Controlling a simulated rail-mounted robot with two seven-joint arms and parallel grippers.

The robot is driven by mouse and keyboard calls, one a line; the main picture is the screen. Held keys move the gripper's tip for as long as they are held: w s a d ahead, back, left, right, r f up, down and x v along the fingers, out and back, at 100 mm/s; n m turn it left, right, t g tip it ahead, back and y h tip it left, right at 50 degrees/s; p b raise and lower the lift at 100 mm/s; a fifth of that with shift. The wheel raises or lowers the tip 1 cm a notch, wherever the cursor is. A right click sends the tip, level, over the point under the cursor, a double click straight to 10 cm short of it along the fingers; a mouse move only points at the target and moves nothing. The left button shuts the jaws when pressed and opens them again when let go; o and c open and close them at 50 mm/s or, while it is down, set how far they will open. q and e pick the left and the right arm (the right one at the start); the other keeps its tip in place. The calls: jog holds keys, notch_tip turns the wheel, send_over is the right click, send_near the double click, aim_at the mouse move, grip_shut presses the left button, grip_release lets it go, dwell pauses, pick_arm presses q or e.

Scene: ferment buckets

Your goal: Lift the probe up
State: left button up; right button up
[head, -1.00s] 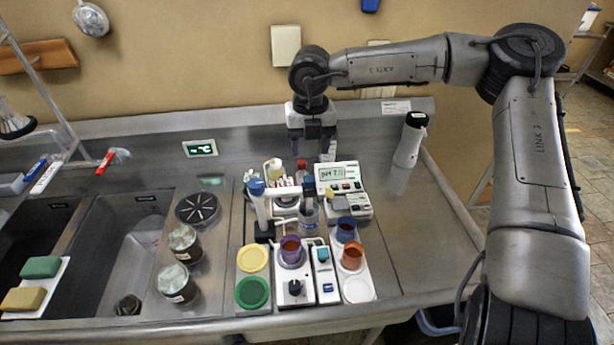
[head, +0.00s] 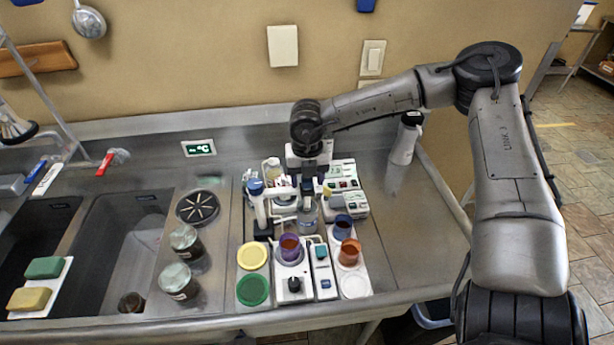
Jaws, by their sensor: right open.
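The probe (head: 307,199) hangs upright from the white arm of a stand with a blue cap (head: 255,187). Its lower end is down in a clear bottle (head: 307,217). My right gripper (head: 309,180) is open and points down at the top of the probe, close above or around it. Its fingers are small and partly merge with the things behind, so I cannot tell whether they touch the probe. My left gripper is not in view.
A pH meter (head: 344,190) stands close on the right. Purple (head: 290,247), blue (head: 342,228) and orange (head: 350,252) cups stand in front. Two dark jars with pale lids (head: 178,281) are at the left. The steel counter at the right (head: 410,240) is clear.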

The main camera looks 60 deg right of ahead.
jog(key=shift+c, duration=0.4)
jog(key=c, duration=0.3)
grip_shut()
jog(key=shift+r, duration=0.1)
jog(key=shift+r, duration=0.35)
notch_tip(320, 180, up, 4)
jog(key=shift+r+b, duration=0.25)
jog(key=shift+b, duration=0.55)
jog(key=shift+a+r, duration=0.1)
jog(key=shift+r, duration=0.25)
